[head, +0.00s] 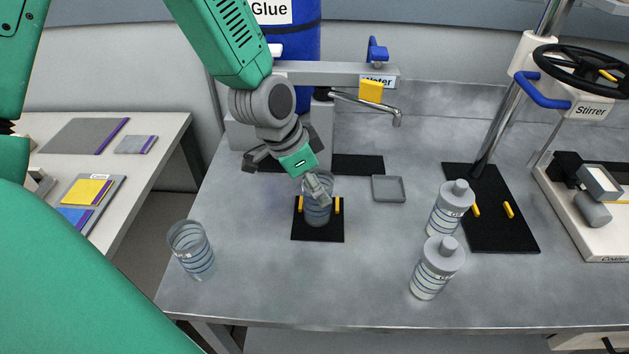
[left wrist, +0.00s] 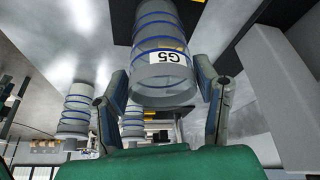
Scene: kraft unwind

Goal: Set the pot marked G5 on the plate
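The pot marked G5 (head: 317,211) is a clear cylinder with blue rings. In the head view it stands upright on a black base between two yellow pegs, below the tap. Its G5 label shows in the left wrist view (left wrist: 165,57). My left gripper (head: 317,187) is at this pot, with one finger across its near side. In the left wrist view its fingers (left wrist: 162,78) flank the pot; whether they press on it is unclear. A small grey square plate (head: 389,189) lies empty to the right. My right gripper is not in view.
A similar ringed pot (head: 192,251) stands at the front left of the bench. Two capped bottles (head: 450,208) (head: 437,266) stand right of centre. The tap (head: 397,119) overhangs behind the plate, and a stirrer stand (head: 492,215) is at right. The front middle is clear.

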